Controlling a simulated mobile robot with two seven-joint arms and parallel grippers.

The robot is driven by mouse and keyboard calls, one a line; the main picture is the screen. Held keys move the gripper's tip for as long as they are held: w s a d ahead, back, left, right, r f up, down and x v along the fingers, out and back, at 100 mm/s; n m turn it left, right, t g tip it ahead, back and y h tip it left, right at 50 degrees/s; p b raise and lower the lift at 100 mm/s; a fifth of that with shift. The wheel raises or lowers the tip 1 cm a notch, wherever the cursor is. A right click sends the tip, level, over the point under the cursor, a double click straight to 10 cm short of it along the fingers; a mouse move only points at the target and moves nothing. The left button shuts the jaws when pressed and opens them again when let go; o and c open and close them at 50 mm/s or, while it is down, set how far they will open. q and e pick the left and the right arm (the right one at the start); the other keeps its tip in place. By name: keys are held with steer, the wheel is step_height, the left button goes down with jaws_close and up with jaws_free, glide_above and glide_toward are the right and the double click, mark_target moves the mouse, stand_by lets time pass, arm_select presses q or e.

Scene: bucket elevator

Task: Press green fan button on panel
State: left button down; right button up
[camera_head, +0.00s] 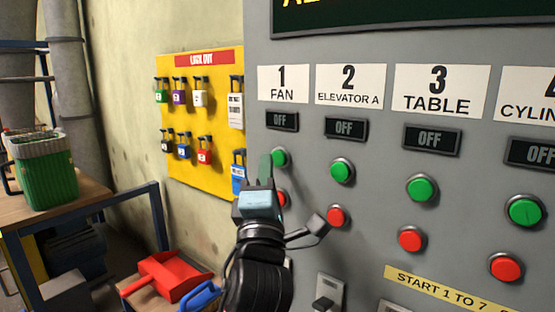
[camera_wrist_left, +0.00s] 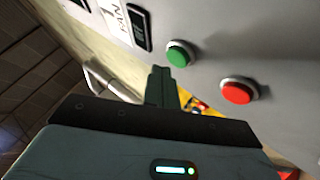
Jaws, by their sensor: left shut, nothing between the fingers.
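The green fan button (camera_head: 280,157) sits on the grey control panel (camera_head: 375,263), under the "1 FAN" label (camera_head: 283,84) and a small display (camera_head: 282,121) reading OFF. My left gripper (camera_head: 267,166) is shut and empty, its fingertips just left of the green button in the head view. In the left wrist view the green button (camera_wrist_left: 180,53) is whole and uncovered, and the fingertips (camera_wrist_left: 158,72) point toward the panel just beside it. A gap or contact cannot be told. The red fan button (camera_head: 283,198) is partly hidden behind my gripper. My right gripper is not in view.
Green and red button pairs for elevator A (camera_head: 342,170), table (camera_head: 421,188) and another column lie to the right. A yellow lockout board (camera_head: 211,182) with padlocks hangs left. A green bucket (camera_head: 43,170) stands on a table; a red dustpan (camera_head: 167,277) lies below.

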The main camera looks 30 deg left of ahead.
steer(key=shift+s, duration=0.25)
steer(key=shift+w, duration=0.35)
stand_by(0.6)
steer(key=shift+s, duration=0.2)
arm_select(q)
steer(key=shift+w+b, duration=0.3)
steer(key=shift+w, duration=0.15)
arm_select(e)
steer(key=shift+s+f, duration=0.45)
